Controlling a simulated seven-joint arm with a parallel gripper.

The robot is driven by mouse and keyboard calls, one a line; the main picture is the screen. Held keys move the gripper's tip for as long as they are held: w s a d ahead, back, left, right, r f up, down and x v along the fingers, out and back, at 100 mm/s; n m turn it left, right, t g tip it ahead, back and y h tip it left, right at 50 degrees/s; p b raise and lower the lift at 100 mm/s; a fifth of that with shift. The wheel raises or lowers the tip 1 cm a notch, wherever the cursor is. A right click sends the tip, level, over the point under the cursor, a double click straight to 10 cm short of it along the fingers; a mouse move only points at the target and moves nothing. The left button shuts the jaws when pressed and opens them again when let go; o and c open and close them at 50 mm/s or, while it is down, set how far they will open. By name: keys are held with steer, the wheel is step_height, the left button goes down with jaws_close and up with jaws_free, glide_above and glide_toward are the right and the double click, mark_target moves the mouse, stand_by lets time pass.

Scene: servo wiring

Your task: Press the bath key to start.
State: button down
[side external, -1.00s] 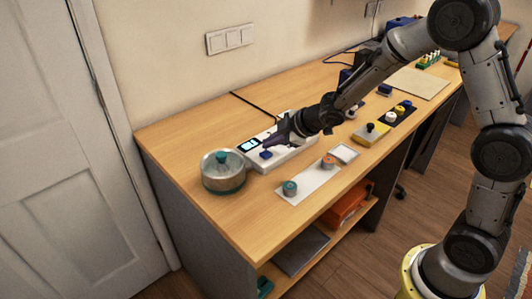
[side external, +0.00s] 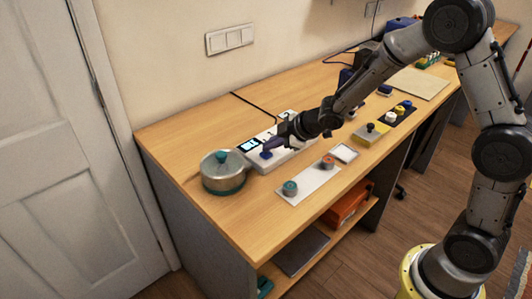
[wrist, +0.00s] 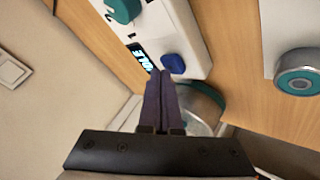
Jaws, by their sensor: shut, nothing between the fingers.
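The white bath unit (side external: 262,168) lies on the wooden bench, with a lit display (side external: 249,145) and a blue key (side external: 266,155) at its near end. In the wrist view the blue key (wrist: 173,62) sits beside the lit display (wrist: 141,57), and a teal knob (wrist: 122,9) is further along the unit. My gripper (side external: 269,149) is shut and empty, with its dark fingers pointing down at the blue key. In the wrist view the fingertips (wrist: 161,73) are at the key's lower left edge. I cannot tell whether they touch it.
A metal pot (side external: 222,174) with a teal lid knob stands just left of the unit. A white plate (side external: 310,181) with a teal button (side external: 290,187) and an orange button (side external: 328,161) lies in front. A yellow box (side external: 371,133) is further right. The bench's front left is clear.

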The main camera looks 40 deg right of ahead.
mark_target(270, 154)
steer(key=shift+f, duration=0.5)
stand_by(0.6)
steer(key=shift+r, duration=0.95)
steer(key=shift+r, duration=2.5)
steer(key=shift+r, duration=0.1)
